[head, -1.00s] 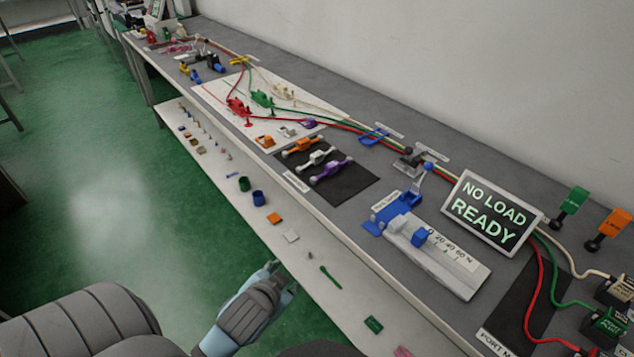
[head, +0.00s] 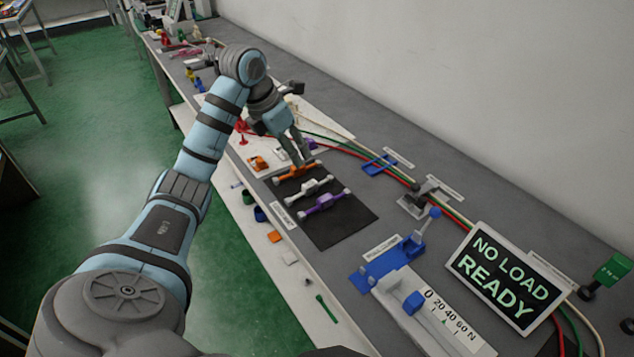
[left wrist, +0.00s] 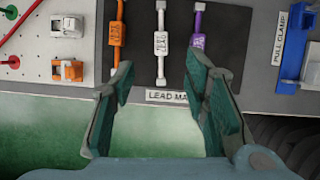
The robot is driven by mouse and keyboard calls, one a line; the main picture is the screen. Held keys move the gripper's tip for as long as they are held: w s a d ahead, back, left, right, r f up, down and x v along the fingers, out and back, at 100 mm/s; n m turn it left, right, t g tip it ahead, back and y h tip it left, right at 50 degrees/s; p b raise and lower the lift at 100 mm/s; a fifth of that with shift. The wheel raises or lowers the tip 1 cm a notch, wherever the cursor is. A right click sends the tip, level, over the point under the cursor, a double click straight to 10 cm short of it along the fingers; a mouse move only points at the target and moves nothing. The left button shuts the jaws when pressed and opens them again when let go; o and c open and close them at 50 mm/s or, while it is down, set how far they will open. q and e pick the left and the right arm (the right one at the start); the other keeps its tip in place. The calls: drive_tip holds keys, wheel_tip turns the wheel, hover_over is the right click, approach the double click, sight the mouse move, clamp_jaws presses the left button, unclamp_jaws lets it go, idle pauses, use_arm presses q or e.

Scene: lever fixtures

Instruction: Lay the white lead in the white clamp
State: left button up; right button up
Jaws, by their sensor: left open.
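The white lead (head: 310,188) lies on the black mat between the orange lead (head: 295,171) and the purple lead (head: 325,202). My left gripper (head: 300,158) is open and empty, above the mat's far left end in the head view. In the left wrist view the open fingers (left wrist: 161,82) point toward the mat, and the white lead (left wrist: 161,42) shows in the gap beyond them. The white clamp (left wrist: 67,26) stands on the white board beside the orange clamp (left wrist: 67,70). In the head view my gripper partly covers the clamps. My right gripper is not in view.
A blue pull fixture (head: 395,262) and a sign reading NO LOAD READY (head: 505,277) stand to the right. Red, green and white cables run along the bench's back. A lower shelf (head: 300,290) with small parts runs along the front.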

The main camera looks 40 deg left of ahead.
use_arm(q)
drive_tip(key=b, duration=0.2)
approach(310, 183)
wheel_tip(310, 183, down, 2)
drive_tip(key=x, duration=0.5)
drive_tip(key=b+x, duration=0.1)
drive_tip(key=x, duration=0.1)
drive_tip(key=shift+w+d, duration=0.1)
drive_tip(key=shift+w, duration=0.3)
clamp_jaws()
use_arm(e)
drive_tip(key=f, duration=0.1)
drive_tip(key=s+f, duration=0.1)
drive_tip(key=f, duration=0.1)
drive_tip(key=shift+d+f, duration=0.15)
